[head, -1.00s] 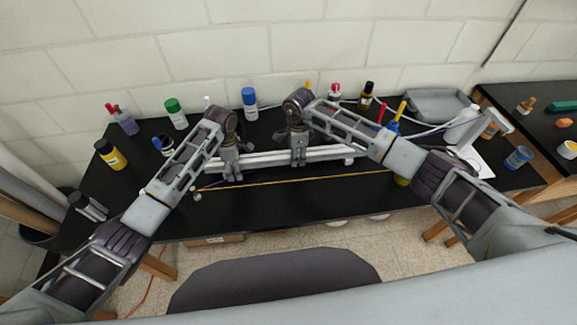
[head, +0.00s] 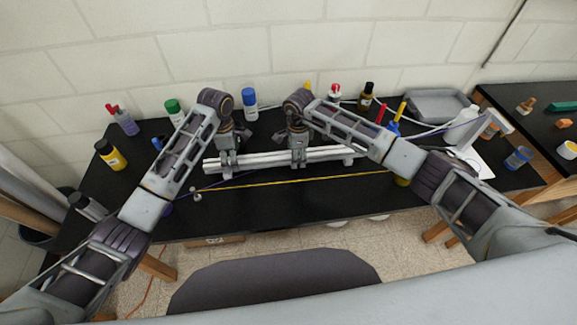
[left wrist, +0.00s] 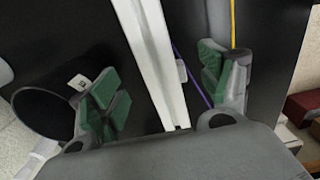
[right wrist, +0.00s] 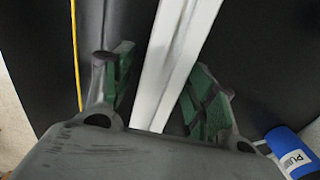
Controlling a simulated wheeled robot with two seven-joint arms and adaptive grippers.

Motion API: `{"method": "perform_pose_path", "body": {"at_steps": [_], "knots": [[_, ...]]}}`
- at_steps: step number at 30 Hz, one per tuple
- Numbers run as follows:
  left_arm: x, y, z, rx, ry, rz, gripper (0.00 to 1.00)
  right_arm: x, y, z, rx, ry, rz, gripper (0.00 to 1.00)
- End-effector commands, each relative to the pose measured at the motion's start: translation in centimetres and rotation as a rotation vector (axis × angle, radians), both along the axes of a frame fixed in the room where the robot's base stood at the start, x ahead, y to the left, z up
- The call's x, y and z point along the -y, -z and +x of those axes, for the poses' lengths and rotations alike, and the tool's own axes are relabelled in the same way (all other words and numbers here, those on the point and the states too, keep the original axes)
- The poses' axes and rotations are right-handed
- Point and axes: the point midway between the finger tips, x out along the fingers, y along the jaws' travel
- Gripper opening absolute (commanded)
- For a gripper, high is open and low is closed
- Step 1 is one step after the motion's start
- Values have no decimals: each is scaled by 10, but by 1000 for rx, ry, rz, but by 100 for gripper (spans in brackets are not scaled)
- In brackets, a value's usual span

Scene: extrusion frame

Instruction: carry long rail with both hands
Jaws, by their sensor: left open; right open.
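The long rail (head: 265,160) is a pale grey extrusion lying left to right on the black bench. My left gripper (head: 228,172) points down over its left part. In the left wrist view the open green-padded fingers (left wrist: 160,90) stand on either side of the rail (left wrist: 152,50), with gaps to both pads. My right gripper (head: 298,162) points down over the rail right of the left one. In the right wrist view its open fingers (right wrist: 155,90) straddle the rail (right wrist: 178,50), apart from it. Fingertip depth is hard to judge.
A yellow line (head: 300,180) runs along the bench in front of the rail. Bottles, including a blue-capped one (head: 250,104) and a yellow one (head: 110,155), stand along the back and left. A grey tray (head: 437,106) sits at the back right.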

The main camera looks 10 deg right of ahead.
Motion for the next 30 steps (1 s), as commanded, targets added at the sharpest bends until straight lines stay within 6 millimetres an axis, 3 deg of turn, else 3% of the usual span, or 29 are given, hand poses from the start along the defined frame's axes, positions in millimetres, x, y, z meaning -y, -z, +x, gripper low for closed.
{"method": "perform_pose_path", "body": {"at_steps": [12,30], "knots": [[1,-53,0,0,1,-1,78,0,0,0,0,0,0,57],[0,-61,0,-1,0,0,78,0,-1,0,0,0,0,57]]}}
